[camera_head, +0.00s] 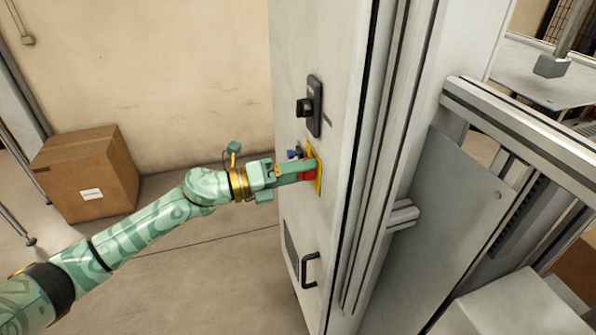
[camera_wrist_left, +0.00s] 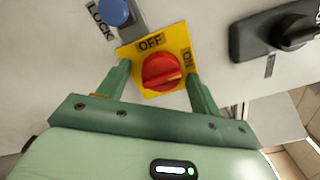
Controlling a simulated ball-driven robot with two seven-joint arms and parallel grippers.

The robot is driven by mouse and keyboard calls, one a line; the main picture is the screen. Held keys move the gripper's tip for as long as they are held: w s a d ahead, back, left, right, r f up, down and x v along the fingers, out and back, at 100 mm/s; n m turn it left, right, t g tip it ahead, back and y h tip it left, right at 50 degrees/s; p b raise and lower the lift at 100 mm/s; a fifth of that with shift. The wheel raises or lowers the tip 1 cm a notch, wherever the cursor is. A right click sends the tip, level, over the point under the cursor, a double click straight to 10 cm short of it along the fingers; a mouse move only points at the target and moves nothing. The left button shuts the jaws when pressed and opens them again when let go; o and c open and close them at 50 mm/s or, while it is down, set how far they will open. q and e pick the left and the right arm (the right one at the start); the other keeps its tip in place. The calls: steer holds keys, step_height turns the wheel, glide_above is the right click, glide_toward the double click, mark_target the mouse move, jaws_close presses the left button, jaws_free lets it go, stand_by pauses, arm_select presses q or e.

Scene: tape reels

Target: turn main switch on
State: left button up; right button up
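The main switch is a red rotary knob (camera_wrist_left: 161,71) on a yellow plate (camera_wrist_left: 178,37), on the cabinet's front. OFF is printed above the knob and ON to its right in the left wrist view. The knob's grip runs roughly crosswise there; I cannot tell for sure which end is its pointer. In the head view, the red knob (camera_head: 308,171) is partly hidden by my left gripper (camera_head: 303,169). My left gripper (camera_wrist_left: 158,72) is open, with one finger on each side of the knob and visible gaps. My right gripper is out of view.
A blue button (camera_wrist_left: 115,12) marked LOCK sits beside the plate. A black rotary handle (camera_head: 308,107) is above the switch, and a black door handle (camera_head: 309,270) is below it on the cabinet (camera_head: 318,45). A cardboard box (camera_head: 85,175) stands on the floor at left.

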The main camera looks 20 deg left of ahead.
arm_select(q)
steer(key=b+v, duration=0.3)
steer(key=v, duration=1.3)
steer(key=shift+a, duration=0.15)
